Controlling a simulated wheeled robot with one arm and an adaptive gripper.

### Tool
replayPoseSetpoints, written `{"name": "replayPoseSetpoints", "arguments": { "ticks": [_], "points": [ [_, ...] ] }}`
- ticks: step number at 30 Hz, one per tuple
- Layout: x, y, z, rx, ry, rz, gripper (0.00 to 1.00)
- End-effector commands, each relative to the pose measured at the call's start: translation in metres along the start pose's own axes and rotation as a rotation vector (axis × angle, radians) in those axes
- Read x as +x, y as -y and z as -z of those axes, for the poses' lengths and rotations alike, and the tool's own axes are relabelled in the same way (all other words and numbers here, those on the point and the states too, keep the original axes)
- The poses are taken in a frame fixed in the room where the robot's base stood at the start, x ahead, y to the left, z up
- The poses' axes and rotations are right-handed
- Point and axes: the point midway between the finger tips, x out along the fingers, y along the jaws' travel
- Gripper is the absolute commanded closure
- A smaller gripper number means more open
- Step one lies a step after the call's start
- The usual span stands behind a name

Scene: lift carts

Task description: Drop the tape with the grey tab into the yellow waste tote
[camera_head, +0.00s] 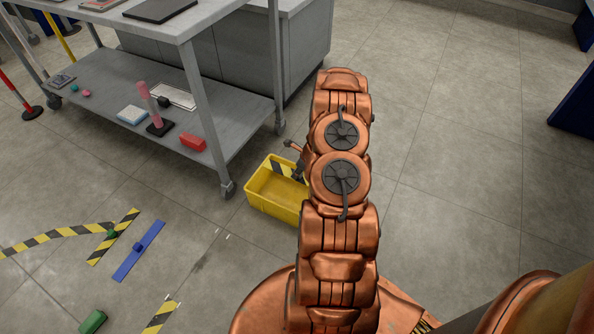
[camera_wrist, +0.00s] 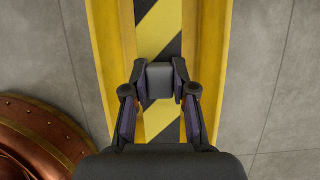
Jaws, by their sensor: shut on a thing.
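The yellow waste tote (camera_head: 262,208) stands on the floor beside the cart's near leg. My gripper (camera_wrist: 160,88) is over the tote, shut on the grey tab (camera_wrist: 160,76) of a yellow-and-black striped tape (camera_wrist: 160,30). In the wrist view the tape runs lengthwise between the tote's side walls (camera_wrist: 110,45). In the head view part of the striped tape (camera_head: 282,170) shows at the tote's opening, and my arm hides the rest. I cannot tell whether the tape touches the tote's bottom.
A grey cart (camera_head: 240,132) with a red block (camera_head: 192,142) and other items on its lower shelf stands behind the tote. On the floor at left lie striped tapes (camera_head: 58,234), a blue strip (camera_head: 140,250) and a green object (camera_head: 93,321). The floor at right is clear.

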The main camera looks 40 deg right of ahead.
Motion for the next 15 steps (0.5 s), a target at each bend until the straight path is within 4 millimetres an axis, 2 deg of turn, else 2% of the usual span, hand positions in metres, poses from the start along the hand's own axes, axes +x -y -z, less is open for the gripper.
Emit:
{"name": "replayPoseSetpoints", "arguments": {
  "ticks": [15],
  "points": [
    [0.047, 0.0, 0.02, 0.0, -0.001, -0.001, 1.0]
  ]
}}
